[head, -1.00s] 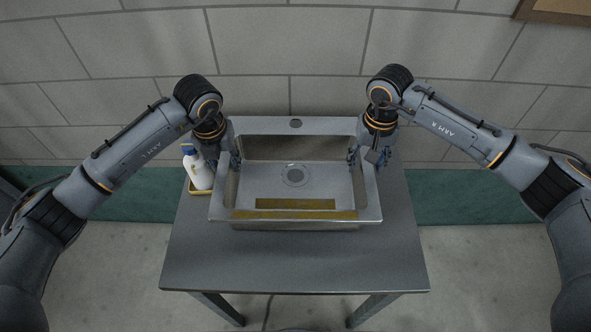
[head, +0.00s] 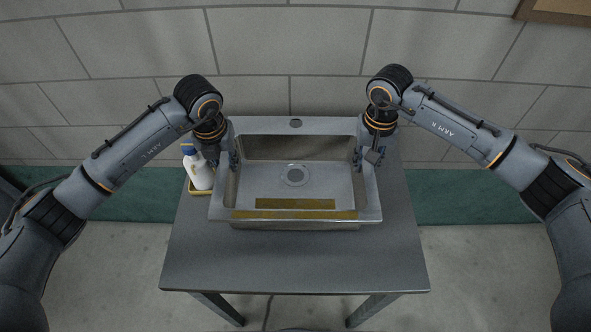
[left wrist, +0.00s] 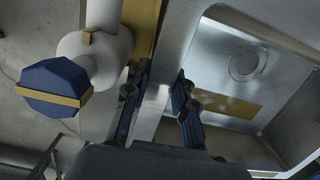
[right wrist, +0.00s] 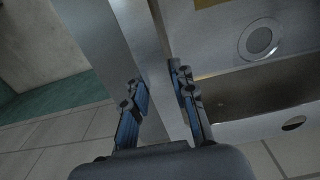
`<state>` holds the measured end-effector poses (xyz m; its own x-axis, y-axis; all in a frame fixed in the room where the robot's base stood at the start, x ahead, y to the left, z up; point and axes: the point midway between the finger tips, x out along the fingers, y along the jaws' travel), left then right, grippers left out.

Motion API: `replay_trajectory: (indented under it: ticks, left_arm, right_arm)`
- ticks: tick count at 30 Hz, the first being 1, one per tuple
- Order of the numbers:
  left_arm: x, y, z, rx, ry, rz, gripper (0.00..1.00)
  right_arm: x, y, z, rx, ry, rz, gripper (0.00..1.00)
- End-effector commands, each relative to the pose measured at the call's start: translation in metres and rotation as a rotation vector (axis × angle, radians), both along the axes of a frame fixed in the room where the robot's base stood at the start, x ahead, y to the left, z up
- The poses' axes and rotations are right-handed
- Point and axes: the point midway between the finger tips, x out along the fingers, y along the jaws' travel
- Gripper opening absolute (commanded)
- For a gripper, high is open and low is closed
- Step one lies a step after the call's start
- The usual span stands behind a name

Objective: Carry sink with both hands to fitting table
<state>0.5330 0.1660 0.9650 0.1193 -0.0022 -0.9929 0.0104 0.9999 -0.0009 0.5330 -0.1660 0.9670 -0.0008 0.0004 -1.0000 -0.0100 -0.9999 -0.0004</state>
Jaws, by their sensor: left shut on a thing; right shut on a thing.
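The steel sink (head: 297,182) sits on a grey metal table (head: 290,262), its drain facing up and yellow strips along its front. My left gripper (head: 224,160) is shut on the sink's left side rim; its fingers straddle the rim in the left wrist view (left wrist: 155,90). My right gripper (head: 366,159) is shut on the right side rim, one finger inside the basin, as the right wrist view (right wrist: 157,82) also shows. I cannot tell whether this table is the fitting table.
The table is bare in front of the sink. A block wall (head: 290,50) rises behind.

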Motion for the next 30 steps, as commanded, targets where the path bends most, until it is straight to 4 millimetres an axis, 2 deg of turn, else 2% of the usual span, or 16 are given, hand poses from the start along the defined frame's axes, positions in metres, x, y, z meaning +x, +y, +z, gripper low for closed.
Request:
replay_trajectory:
  ticks: [8,19,30]
  left_arm:
    - [0.001,0.001,0.016,0.001,-0.004,0.000,0.00]
    - [0.001,0.001,0.047,0.002,-0.003,0.001,0.00]
    - [0.001,0.001,0.051,0.003,-0.003,0.001,0.00]
  right_arm:
    - [0.001,-0.001,0.015,-0.002,-0.002,0.000,0.00]
    - [0.001,-0.001,0.047,-0.003,-0.002,0.000,0.00]
    - [0.001,-0.001,0.051,-0.003,-0.001,-0.001,0.00]
